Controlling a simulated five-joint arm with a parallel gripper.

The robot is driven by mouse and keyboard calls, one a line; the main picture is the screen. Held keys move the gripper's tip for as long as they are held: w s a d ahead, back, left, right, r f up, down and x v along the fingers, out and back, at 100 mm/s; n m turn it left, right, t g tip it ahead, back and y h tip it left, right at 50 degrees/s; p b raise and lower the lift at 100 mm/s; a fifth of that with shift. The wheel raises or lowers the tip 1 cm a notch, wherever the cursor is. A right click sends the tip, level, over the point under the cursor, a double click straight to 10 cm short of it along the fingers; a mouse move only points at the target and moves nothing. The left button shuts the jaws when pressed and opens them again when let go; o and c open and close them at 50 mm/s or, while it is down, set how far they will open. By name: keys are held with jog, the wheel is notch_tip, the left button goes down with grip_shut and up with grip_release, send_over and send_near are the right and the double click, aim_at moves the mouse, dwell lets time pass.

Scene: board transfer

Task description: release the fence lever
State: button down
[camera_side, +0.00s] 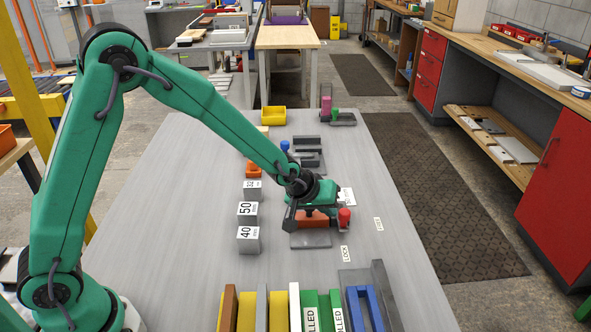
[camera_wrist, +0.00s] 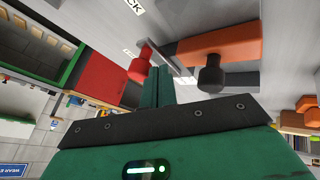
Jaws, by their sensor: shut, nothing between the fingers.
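The fence lever has a red knob (camera_side: 344,217) on a thin grey rod, at the right of an orange block (camera_side: 312,221) on a grey plate. A LOCK label (camera_side: 345,254) and a FREE label (camera_side: 378,223) lie on the table to the right. My gripper (camera_side: 332,208) is shut and empty, low beside the lever. In the wrist view, my closed fingers (camera_wrist: 160,72) are close beside the red knob (camera_wrist: 138,70) and the rod; I cannot tell if they touch. The orange block (camera_wrist: 225,43) with a black knob (camera_wrist: 210,75) shows to the right.
Grey blocks marked 50 (camera_side: 247,212) and 40 (camera_side: 249,240) stand left of the plate. Coloured boards (camera_side: 308,308) stand upright at the front. A yellow bin (camera_side: 272,116) is at the back. The left part of the table (camera_side: 170,200) is clear.

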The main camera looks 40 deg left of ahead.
aim_at(348, 215)
jog(key=shift+w+d+n, duration=0.1)
jog(key=shift+d+n, duration=0.35)
jog(key=shift+n, duration=0.05)
dwell(0.5)
jog(key=shift+d, duration=0.1)
jog(key=shift+w+d, duration=0.5)
jog(key=shift+d, duration=0.35)
jog(key=shift+w+d, duration=0.65)
jog(key=shift+d, duration=0.05)
jog(key=shift+w+d, duration=0.35)
jog(key=shift+w, duration=0.2)
jog(key=shift+w+d, duration=0.3)
jog(key=shift+w, duration=0.25)
jog(key=shift+w+d, duration=0.15)
jog(key=shift+w, duration=0.5)
jog(key=shift+w+d, duration=0.15)
jog(key=shift+w, duration=0.45)
